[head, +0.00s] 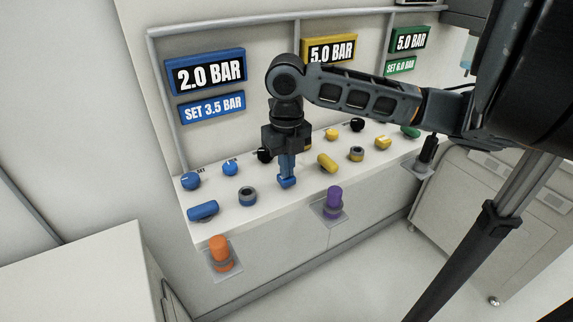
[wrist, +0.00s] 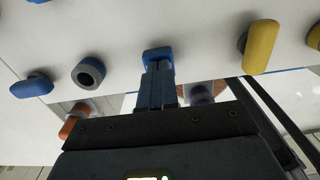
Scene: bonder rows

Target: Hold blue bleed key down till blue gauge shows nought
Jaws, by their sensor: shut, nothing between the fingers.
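The blue gauge (head: 206,71) reads 2.0 BAR in the head view, with a blue SET 3.5 BAR plate (head: 212,107) below it. My gripper (head: 287,174) points straight down at the sloping panel, its fingers together and empty. The blue bleed key (head: 287,184) is right under the fingertips and partly hidden by them. In the wrist view the blue key (wrist: 158,52) shows at the ends of the shut fingers (wrist: 157,72). The tips seem to touch it; how far it is pressed I cannot tell.
A blue lever (head: 203,211) and a grey ring socket (head: 247,196) lie left of my gripper. Blue knobs (head: 190,181) sit behind. A yellow lever (head: 327,163) is close on the right. Orange (head: 220,250) and purple (head: 333,202) posts stand at the panel's front.

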